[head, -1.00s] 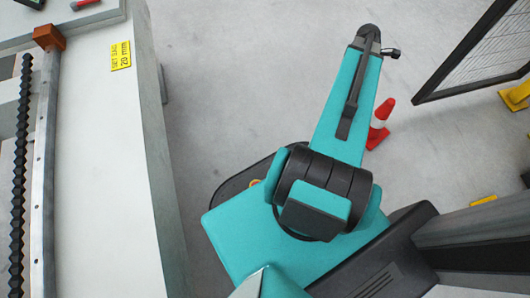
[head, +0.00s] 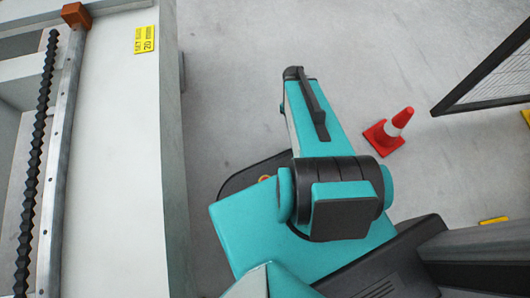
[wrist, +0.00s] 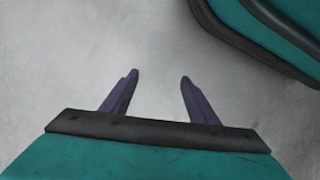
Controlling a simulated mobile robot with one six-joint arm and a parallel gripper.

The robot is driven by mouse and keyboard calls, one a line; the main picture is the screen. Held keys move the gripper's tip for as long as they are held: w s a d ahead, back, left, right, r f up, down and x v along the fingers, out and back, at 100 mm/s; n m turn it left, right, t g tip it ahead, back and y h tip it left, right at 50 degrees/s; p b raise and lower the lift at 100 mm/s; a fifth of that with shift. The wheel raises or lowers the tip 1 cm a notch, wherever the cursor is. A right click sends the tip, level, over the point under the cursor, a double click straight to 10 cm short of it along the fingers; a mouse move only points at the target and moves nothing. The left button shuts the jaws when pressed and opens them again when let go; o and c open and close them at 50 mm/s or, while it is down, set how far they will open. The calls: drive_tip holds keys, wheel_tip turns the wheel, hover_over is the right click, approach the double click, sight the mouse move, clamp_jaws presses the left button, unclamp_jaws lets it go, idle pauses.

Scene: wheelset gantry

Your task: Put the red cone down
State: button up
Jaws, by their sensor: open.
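Only bare floor shows beyond the fingertips. The gripper is hidden in the head view, and the cone is not in the wrist view.
A long pale machine bed (head: 115,150) with a black toothed rack (head: 35,170) and a yellow "SET GAP 20 mm" label (head: 145,39) runs along the left. A dark-framed mesh panel (head: 490,75) stands at the right. The floor (head: 250,60) between is clear.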

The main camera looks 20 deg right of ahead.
drive_tip(key=shift+m+g, duration=0.3)
drive_tip(key=shift+m, duration=0.3)
drive_tip(key=s+a+f, duration=0.1)
drive_tip(key=a, duration=0.2)
drive_tip(key=s+a+f, duration=0.1)
drive_tip(key=a, duration=0.3)
drive_tip(key=s+a+f, duration=0.1)
drive_tip(key=a, duration=0.2)
drive_tip(key=shift+a+f, duration=0.25)
drive_tip(key=shift+f, duration=0.15)
drive_tip(key=shift+m+g+y, duration=0.3)
drive_tip(key=shift+m+g, duration=0.1)
drive_tip(key=shift+m, duration=0.5)
drive_tip(key=s+a+f, duration=0.1)
drive_tip(key=s+a, duration=0.1)
drive_tip(key=a, duration=0.1)
drive_tip(key=s+a+f, duration=0.1)
drive_tip(key=s+a, duration=0.1)
drive_tip(key=a, duration=0.1)
drive_tip(key=s+a+f, duration=0.1)
drive_tip(key=s+a, duration=0.1)
drive_tip(key=a, duration=0.1)
